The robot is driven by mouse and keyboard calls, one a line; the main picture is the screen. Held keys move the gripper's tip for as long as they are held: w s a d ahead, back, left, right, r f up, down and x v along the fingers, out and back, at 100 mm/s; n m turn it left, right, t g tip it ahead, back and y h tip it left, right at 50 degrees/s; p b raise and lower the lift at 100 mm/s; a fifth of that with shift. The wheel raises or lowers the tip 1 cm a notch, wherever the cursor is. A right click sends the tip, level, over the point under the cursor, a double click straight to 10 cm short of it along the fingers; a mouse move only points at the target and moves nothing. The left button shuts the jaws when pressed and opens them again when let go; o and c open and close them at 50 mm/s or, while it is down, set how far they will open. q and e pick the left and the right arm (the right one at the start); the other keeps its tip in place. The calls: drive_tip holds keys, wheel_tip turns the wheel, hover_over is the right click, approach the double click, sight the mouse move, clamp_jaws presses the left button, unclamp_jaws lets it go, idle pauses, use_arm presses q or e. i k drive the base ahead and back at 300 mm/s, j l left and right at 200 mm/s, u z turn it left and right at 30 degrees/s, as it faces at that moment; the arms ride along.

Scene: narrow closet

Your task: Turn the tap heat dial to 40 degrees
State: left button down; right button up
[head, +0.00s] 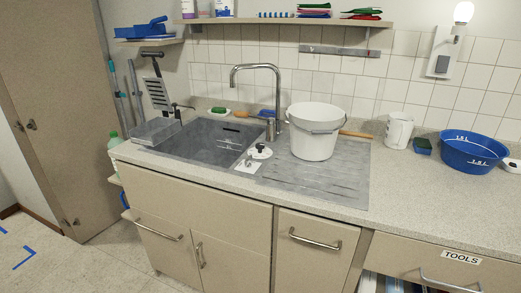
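A tall metal tap (281,95) with a bent spout stands behind the grey sink (212,142). A short metal part (270,129) stands beside its base. I cannot tell for sure which of these is the heat dial, and no degree marks are readable. Neither of my grippers is in view.
A white bucket (314,139) stands on the grey drainboard (330,180), right of the knob. A blue basin (470,149) and white jug (398,131) stand farther right. A grey dish tray (156,131) is left of the sink. The front counter edge right of the drainboard is clear.

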sight(259, 147)
drive_tip(key=i+j, duration=0.15)
drive_tip(key=j, duration=0.15)
drive_tip(key=i+j, duration=0.1)
drive_tip(key=j, duration=0.2)
drive_tip(key=i+j, duration=0.15)
drive_tip(key=j, duration=0.2)
drive_tip(key=i+j, duration=0.15)
drive_tip(key=j, duration=0.15)
